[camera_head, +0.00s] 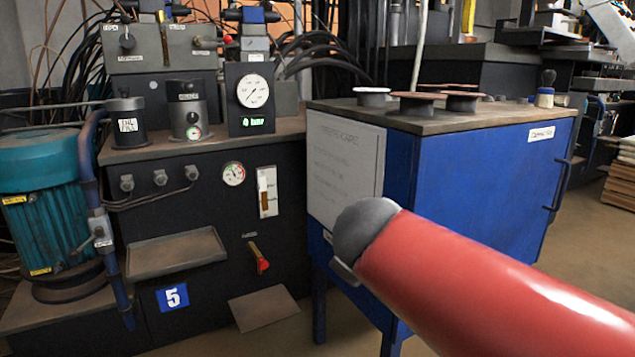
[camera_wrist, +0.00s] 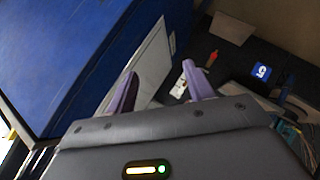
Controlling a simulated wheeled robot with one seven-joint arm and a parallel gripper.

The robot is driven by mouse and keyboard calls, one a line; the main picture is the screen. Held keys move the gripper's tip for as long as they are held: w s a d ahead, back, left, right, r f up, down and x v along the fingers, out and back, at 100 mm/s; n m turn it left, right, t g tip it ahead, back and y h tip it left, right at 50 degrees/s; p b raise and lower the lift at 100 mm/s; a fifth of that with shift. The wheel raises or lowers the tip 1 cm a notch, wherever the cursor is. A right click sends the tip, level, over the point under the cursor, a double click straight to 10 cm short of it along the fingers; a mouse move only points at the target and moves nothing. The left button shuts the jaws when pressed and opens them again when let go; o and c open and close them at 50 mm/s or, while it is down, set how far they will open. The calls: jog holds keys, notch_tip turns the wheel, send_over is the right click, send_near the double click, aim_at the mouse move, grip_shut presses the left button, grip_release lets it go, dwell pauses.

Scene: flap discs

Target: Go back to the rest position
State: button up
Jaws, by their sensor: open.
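My gripper (camera_wrist: 157,82) shows in the wrist view with its two purple fingers apart and nothing between them. Past the fingers are the blue cabinet's side with a pale sheet and, further off, the dark machine front. In the head view my red arm reaches in from the lower right, ending in a grey joint in front of the cabinet; the gripper itself is hidden there. Several flap discs stand on the cabinet top, one at the front (camera_head: 417,106) and one at the left (camera_head: 372,98).
The blue cabinet (camera_head: 480,180) with a door handle stands behind my arm. A dark hydraulic bench (camera_head: 200,285) with gauges, a small tray (camera_head: 176,252) and a red-handled lever (camera_head: 259,260) is on the left, next to a teal motor (camera_head: 50,205). Open floor shows at the right.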

jog(key=s+d+f+m+g+y, duration=0.1)
jog(key=s+d+f+m+g, duration=0.3)
jog(key=s+f, duration=0.5)
jog(key=s+d+f+m+g+y, duration=0.1)
jog(key=s+d+f+m, duration=0.4)
jog(key=s, duration=0.5)
notch_tip(320, 180, up, 13)
jog(key=a+p, duration=0.1)
jog(key=p, duration=1.2)
jog(key=shift+w+a+f, duration=0.2)
jog(key=shift+a, duration=0.05)
